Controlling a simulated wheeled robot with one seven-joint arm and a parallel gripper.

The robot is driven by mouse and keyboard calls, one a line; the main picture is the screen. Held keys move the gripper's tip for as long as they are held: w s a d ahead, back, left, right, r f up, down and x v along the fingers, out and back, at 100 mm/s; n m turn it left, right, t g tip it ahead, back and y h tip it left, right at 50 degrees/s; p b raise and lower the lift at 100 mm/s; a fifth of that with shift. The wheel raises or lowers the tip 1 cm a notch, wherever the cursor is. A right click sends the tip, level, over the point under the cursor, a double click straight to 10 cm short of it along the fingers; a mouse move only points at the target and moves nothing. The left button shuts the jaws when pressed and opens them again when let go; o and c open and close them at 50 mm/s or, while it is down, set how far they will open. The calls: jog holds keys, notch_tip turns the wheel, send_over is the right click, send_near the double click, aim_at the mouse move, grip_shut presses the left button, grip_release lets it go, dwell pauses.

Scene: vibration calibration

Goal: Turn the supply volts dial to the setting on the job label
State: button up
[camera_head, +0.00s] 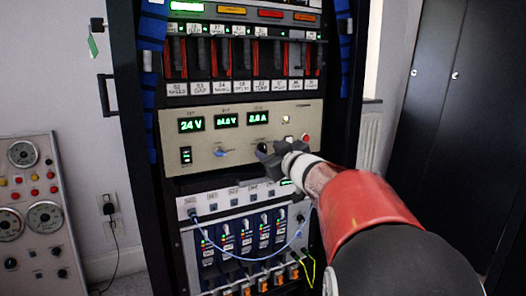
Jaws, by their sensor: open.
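The power supply panel (180,152) is a beige unit in the rack. Its green displays read 24 V (191,125) at the left, about 24.0 V (227,119) in the middle and about 2.8 A (258,117) at the right; the last two are hard to read. A knob with a blue mark (221,153) sits below the middle display. My gripper (262,153) is in front of the panel's right half, to the right of that knob and apart from it in the picture. It is open and hides part of the panel. I cannot make out a job label's setting.
Red-handled modules (215,58) fill the row above. A white-topped unit (240,195) with several blue modules and a looping blue cable (262,258) is below. A gauge panel (30,190) stands at left, a dark cabinet (455,120) at right. A green tag (92,46) hangs at upper left.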

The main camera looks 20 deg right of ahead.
aim_at(263, 148)
jog(key=shift+w, duration=1.3)
jog(key=c, duration=1)
jog(key=shift+a, duration=0.1)
jog(key=shift+n, duration=0.3)
jog(key=n, duration=0.4)
jog(key=shift+a+f+b, duration=0.1)
jog(key=shift+a+b, duration=0.05)
jog(key=shift+b, duration=0.25)
jog(key=shift+f+n+b, duration=0.1)
jog(key=shift+n+b, duration=0.35)
jog(key=shift+n, duration=1.15)
